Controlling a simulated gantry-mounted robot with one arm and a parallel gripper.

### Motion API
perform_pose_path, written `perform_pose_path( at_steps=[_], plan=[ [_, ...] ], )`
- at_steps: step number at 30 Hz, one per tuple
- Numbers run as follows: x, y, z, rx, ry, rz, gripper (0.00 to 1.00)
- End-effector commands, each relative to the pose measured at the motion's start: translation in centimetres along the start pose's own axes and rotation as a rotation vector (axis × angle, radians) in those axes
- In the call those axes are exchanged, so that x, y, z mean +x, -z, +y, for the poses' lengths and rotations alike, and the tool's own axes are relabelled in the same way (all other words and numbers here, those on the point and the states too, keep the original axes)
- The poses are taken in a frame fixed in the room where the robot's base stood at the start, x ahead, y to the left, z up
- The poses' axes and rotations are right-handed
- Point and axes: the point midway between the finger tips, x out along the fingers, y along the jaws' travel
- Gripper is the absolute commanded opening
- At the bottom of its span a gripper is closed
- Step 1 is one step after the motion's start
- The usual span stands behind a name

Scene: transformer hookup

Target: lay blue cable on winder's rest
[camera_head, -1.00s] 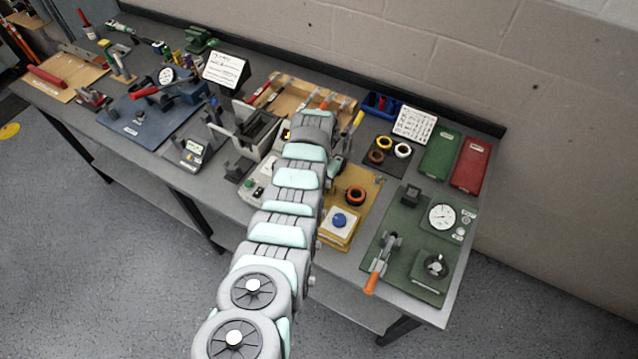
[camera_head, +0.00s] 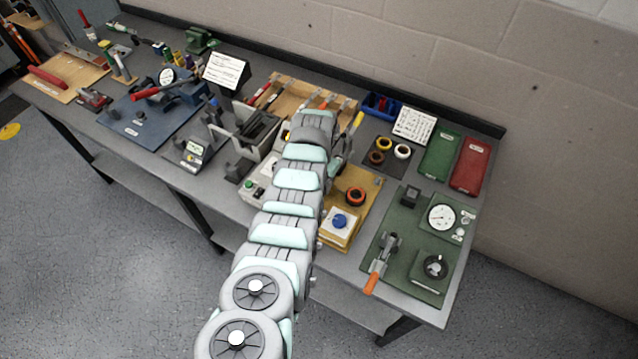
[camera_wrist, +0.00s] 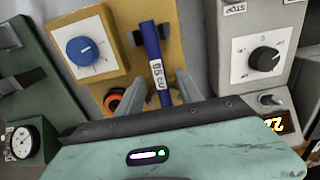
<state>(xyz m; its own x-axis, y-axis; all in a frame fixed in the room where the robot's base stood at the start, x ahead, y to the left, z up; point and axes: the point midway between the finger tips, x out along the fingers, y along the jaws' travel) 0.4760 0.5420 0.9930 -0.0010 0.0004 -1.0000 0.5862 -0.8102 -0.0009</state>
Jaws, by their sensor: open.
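The blue cable (camera_wrist: 152,45) shows in the wrist view as a straight blue length with a white label. It lies over the yellow board (camera_wrist: 188,48), close to small grey supports (camera_wrist: 135,38); whether it rests on them I cannot tell. My gripper (camera_wrist: 160,76) is open, with one finger on each side of the cable, which passes between them. The cable's lower part is hidden behind the gripper body. In the head view my arm hides the gripper and cable. Which unit is the winder is not clear.
On the yellow board (camera_head: 366,203) stand a blue-knob box (camera_head: 341,222) and an orange-black ring (camera_head: 356,196). A grey unit with a black dial (camera_wrist: 262,58) stands close to the right of the gripper. A green board (camera_head: 405,268) with a clamp and gauge lies to the right.

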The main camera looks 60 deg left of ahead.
Motion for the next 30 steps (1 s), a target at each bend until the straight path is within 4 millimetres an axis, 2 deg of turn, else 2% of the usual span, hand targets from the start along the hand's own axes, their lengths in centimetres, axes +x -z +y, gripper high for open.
perform_pose_path(
  at_steps=[3,21,30],
  plan=[
    [-1.3,0.0,0.0,0.001,0.001,0.001,0.43],
    [-6.0,0.1,0.0,0.0,0.001,0.002,0.43],
    [-6.1,0.0,0.0,0.0,0.0,0.001,0.43]
  ],
)
